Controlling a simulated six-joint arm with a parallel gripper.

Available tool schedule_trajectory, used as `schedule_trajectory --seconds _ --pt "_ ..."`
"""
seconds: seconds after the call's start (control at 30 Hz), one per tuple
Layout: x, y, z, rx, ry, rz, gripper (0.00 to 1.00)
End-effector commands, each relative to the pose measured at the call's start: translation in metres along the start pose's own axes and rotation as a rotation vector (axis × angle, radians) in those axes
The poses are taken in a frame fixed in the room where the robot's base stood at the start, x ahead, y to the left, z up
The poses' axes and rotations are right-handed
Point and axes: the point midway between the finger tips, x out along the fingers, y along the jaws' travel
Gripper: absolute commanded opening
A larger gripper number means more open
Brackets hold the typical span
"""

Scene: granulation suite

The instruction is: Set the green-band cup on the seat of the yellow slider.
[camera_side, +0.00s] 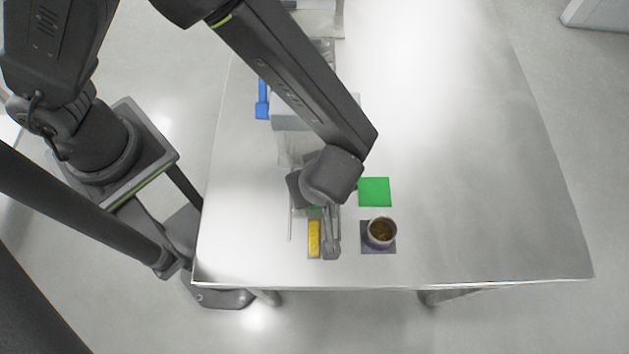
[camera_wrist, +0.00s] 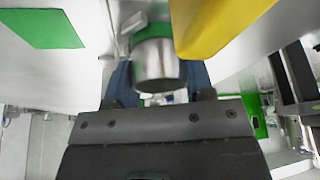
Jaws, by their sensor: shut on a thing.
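My gripper (camera_wrist: 158,82) is shut on a metal cup (camera_wrist: 157,60), which sits between its two fingers in the wrist view. Some green shows at the cup's far edge. In the side view my wrist hides most of the cup, and only a bit of green shows under it. The yellow slider (camera_side: 314,240) lies just in front of my gripper in the side view. Its yellow face (camera_wrist: 222,22) is close beside the cup in the wrist view. The slider's seat cannot be made out, nor whether the cup touches it.
Right of my gripper, a cup with brown contents (camera_side: 381,232) stands on a dark square (camera_side: 367,248). A green square (camera_side: 374,192) lies behind it. A grey upright piece (camera_side: 332,246) is beside the slider. A blue piece (camera_side: 262,103) is farther back. The table's right side is clear.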

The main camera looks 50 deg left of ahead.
Motion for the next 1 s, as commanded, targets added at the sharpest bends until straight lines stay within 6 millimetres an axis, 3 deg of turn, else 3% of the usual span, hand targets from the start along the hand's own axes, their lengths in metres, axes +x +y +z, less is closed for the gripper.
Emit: schedule_trajectory --seconds 0.37,0.4,0.7,0.87,1.0 --pt "0.0005 0.0003 0.0004 0.0 0.0 0.001 0.23" --pt "0.0005 0.0003 0.0004 0.0 0.0 0.001 0.51" --pt "0.0005 0.0002 0.0004 0.0 0.0 0.0 0.79" --pt "0.0007 0.0 0.0004 0.0 0.0 0.0 0.8" --pt "0.0008 0.0 0.0004 0.0 0.0 0.0 0.93"
